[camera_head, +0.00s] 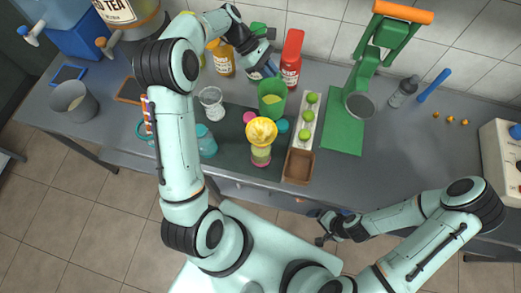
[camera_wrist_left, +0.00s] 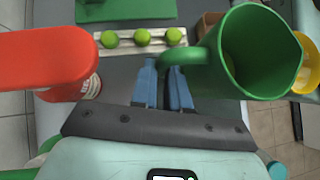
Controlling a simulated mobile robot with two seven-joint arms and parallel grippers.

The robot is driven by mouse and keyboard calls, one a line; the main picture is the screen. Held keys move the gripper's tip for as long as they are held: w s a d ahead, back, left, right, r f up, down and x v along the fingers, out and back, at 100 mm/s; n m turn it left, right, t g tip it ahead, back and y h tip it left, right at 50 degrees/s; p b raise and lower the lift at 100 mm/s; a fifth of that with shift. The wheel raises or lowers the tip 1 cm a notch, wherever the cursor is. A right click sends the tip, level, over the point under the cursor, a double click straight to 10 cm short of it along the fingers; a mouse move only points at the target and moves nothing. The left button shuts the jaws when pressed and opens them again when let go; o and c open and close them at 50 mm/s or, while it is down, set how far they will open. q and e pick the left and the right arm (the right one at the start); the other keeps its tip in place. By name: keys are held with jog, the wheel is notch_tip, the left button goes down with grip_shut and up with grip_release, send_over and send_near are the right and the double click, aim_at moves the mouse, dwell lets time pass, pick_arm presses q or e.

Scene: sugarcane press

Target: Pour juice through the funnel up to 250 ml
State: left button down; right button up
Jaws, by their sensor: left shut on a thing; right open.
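A green jug (camera_head: 271,101) stands upright, or nearly so, over the dark mat on the counter. My left gripper (camera_head: 262,68) reaches it from behind and is shut on its handle; the left wrist view shows the blue fingers (camera_wrist_left: 164,85) closed on the handle of the jug (camera_wrist_left: 262,55). Juice shows inside the jug in the head view. A yellow funnel (camera_head: 262,128) sits in front of the jug, on top of a clear vessel (camera_head: 261,156). The liquid level and markings there are too small to read. My right gripper (camera_head: 325,228) is open and empty, in front of the counter.
A tray of limes (camera_head: 305,128) and a brown box (camera_head: 299,166) stand right of the jug. A red bottle (camera_head: 292,58) is close behind it. A glass jar (camera_head: 211,101) is to the left. The green press (camera_head: 343,130) stands further right.

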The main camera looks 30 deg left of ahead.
pick_arm(q)
jog(key=shift+w+f, duration=0.25)
jog(key=shift+w, duration=0.2)
jog(key=shift+s, duration=0.1)
jog(key=shift+r, duration=1.55)
